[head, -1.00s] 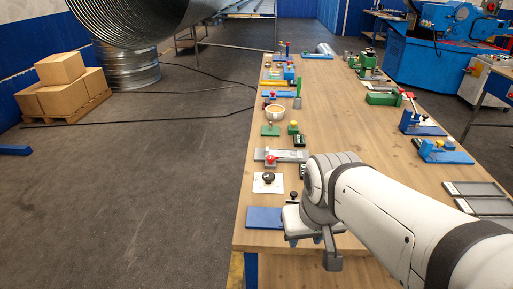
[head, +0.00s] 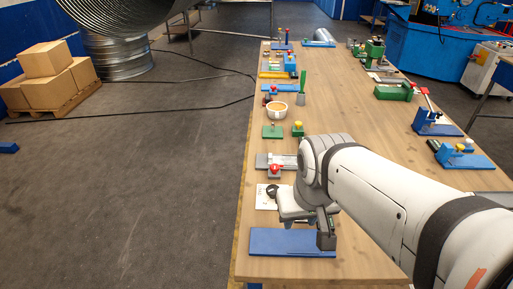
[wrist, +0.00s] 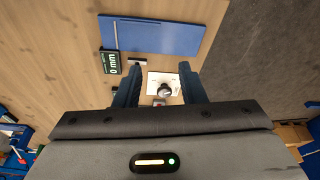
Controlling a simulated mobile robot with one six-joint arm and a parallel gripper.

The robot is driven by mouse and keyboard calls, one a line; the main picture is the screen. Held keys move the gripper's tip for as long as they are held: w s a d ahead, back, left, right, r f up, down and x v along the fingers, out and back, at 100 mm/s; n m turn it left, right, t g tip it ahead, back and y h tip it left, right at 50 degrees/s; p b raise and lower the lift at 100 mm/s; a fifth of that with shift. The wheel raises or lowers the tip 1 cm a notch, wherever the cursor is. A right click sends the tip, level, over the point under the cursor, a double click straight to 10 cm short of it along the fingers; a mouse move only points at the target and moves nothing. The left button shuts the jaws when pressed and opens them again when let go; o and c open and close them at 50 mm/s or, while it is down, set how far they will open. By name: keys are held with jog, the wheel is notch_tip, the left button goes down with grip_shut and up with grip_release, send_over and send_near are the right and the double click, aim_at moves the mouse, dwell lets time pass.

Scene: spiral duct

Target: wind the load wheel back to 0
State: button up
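A round black knob (wrist: 165,90) sits on a white plate (wrist: 152,79) in the wrist view. It also shows in the head view (head: 271,190), just left of my gripper. I cannot tell for sure whether this knob is the load wheel. My gripper (wrist: 161,70) is open and empty, with its two dark fingers apart. The knob appears between the fingers in the wrist view, beyond them; contact cannot be told. A small green display (wrist: 112,64) beside the left finger reads "0 mm".
A blue plate (head: 290,242) lies at the table's near end. A grey fixture with a red knob (head: 275,170) stands behind the white plate. A green block (head: 272,131) and a bowl (head: 277,109) stand farther back. The table's middle (head: 345,100) is clear.

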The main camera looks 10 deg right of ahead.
jog(key=shift+o, duration=1.4)
jog(key=shift+w+f+m+b, duration=0.2)
jog(key=shift+w+m+b, duration=0.1)
jog(key=shift+w, duration=0.05)
jog(key=shift+o, duration=1.4)
jog(key=w+f+m+b, duration=0.4)
jog(key=w+m+b, duration=0.4)
jog(key=m, duration=0.6)
jog(key=shift+w+d+t+y, duration=0.2)
jog(key=shift+w+t+y, duration=0.15)
jog(key=shift+w, duration=0.3)
jog(key=m+b, duration=0.8)
jog(key=m, duration=0.8)
send_near(274, 189)
jog(key=s, duration=0.1)
jog(key=shift+m+t+y, duration=0.35)
jog(key=shift+m, duration=0.45)
jog(key=x, duration=0.3)
jog(key=b+x, duration=0.1)
jog(key=x, duration=0.4)
jog(key=shift+w+d+f, duration=0.25)
jog(key=shift+f, duration=0.1)
jog(key=c, duration=0.9)
